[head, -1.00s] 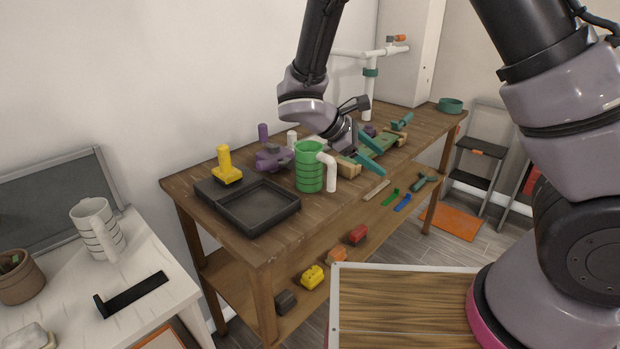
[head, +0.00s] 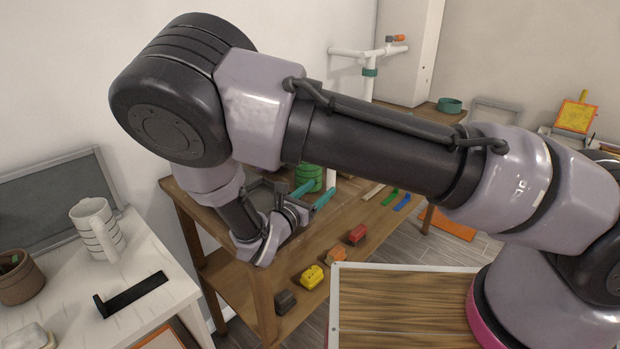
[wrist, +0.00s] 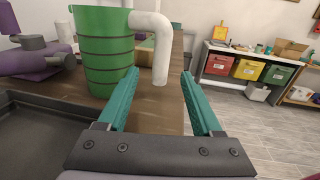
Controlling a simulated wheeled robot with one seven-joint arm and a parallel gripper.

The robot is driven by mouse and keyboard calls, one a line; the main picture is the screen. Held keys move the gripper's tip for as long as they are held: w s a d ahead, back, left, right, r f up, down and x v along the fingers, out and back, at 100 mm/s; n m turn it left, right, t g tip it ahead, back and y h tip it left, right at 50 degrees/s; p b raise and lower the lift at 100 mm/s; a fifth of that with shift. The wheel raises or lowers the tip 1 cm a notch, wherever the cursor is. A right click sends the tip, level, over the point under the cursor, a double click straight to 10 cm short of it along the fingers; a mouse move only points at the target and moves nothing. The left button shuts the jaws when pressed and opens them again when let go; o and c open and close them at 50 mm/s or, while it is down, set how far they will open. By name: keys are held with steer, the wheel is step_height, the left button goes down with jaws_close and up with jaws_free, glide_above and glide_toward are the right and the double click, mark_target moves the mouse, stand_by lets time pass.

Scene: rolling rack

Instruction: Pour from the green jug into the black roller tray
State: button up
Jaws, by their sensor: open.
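The green jug (wrist: 104,50) stands upright on the wooden bench, with dark bands and a white pipe-like handle (wrist: 160,50) on its right side. In the head view my arm hides most of it, and only part of the green body (head: 309,174) shows. My gripper (head: 312,191) is open and empty at the bench's near side. In the wrist view its teal fingers (wrist: 161,84) point towards the handle, which stands between and beyond them. The black roller tray (wrist: 40,130) lies left of the gripper, flat on the bench; the head view shows little of it behind my arm.
A purple object (wrist: 35,58) lies behind the tray. The lower shelf holds a yellow block (head: 312,277) and a red block (head: 357,235). A white table with a white banded mug (head: 97,229) stands at the left. The bench right of the jug is partly clear.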

steer(key=x, duration=0.6)
steer(key=shift+w+d, duration=0.2)
steer(key=shift+w, duration=0.1)
jaws_close()
stand_by(1.1)
